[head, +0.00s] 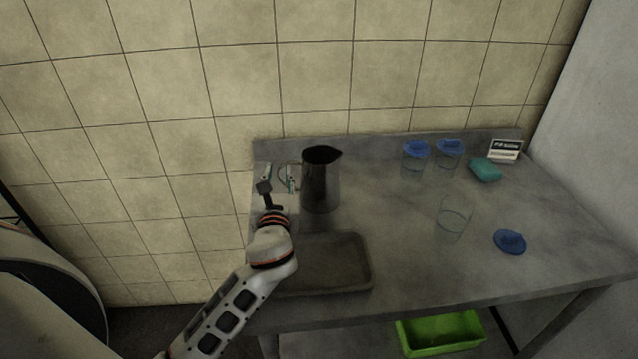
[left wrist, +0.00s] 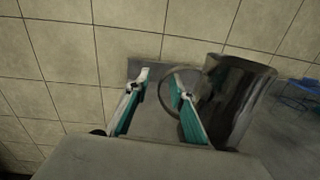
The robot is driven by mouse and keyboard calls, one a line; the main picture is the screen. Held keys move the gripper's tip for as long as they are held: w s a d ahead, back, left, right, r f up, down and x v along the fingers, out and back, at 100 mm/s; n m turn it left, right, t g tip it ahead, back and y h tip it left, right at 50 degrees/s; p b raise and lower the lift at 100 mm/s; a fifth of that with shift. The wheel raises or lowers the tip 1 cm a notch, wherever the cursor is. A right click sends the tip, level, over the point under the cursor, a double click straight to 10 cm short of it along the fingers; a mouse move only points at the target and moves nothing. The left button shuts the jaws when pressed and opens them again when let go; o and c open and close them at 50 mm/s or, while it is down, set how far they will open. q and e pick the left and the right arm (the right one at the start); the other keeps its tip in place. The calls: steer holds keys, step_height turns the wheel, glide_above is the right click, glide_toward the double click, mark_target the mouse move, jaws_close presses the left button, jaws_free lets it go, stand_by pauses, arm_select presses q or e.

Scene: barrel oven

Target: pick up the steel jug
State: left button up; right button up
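The steel jug (head: 321,182) stands upright at the back left of the steel table, its open mouth up and its spout to the right. In the left wrist view the jug (left wrist: 239,100) is at the right, with its loop handle (left wrist: 165,97) toward my gripper. My left gripper (head: 279,177) is open, just left of the jug on its handle side. In the wrist view its two fingers (left wrist: 160,97) stand apart, and the right finger overlaps the handle. I cannot tell whether it touches. My right gripper is not in view.
A shallow dark tray (head: 368,286) lies in front of the jug. Two blue-lidded glasses (head: 414,168), a clear glass (head: 452,220), a blue lid (head: 510,243), a teal sponge (head: 486,170) and a small sign (head: 506,150) are farther right. A green crate (head: 440,333) sits below the table.

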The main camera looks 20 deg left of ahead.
arm_select(q)
jaws_close()
steer(key=shift+r, duration=0.1)
steer(key=shift+r, duration=0.1)
